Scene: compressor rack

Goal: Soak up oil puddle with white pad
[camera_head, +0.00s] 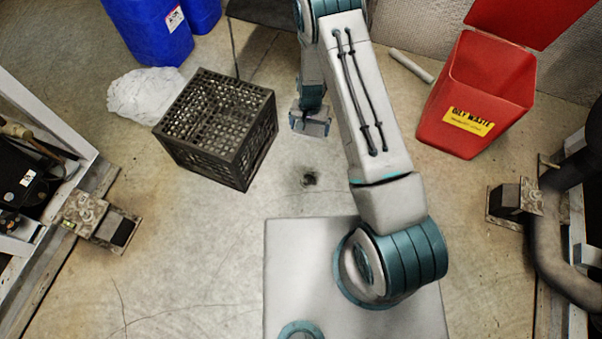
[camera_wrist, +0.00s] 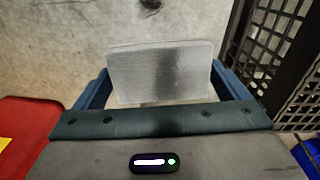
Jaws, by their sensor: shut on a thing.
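My gripper (camera_head: 311,122) hangs over the floor between the black crate and the red bin. In the wrist view, its two blue fingers (camera_wrist: 162,90) are shut on a pale, thin pad (camera_wrist: 135,62), with a dark grey smudge across the pad's middle. A small dark patch (camera_head: 309,179) on the concrete, perhaps the oil, lies in front of the gripper in the head view. It also shows at the top of the wrist view (camera_wrist: 151,4). The pad appears apart from the patch. Its height above the floor is hard to tell.
A black lattice crate (camera_head: 217,127) stands close on the left, with a crumpled white bag (camera_head: 138,97) and blue containers (camera_head: 152,30) behind. A red open bin labelled oily waste (camera_head: 483,88) stands right, beside a pale tube (camera_head: 410,66). Metal racks flank both sides.

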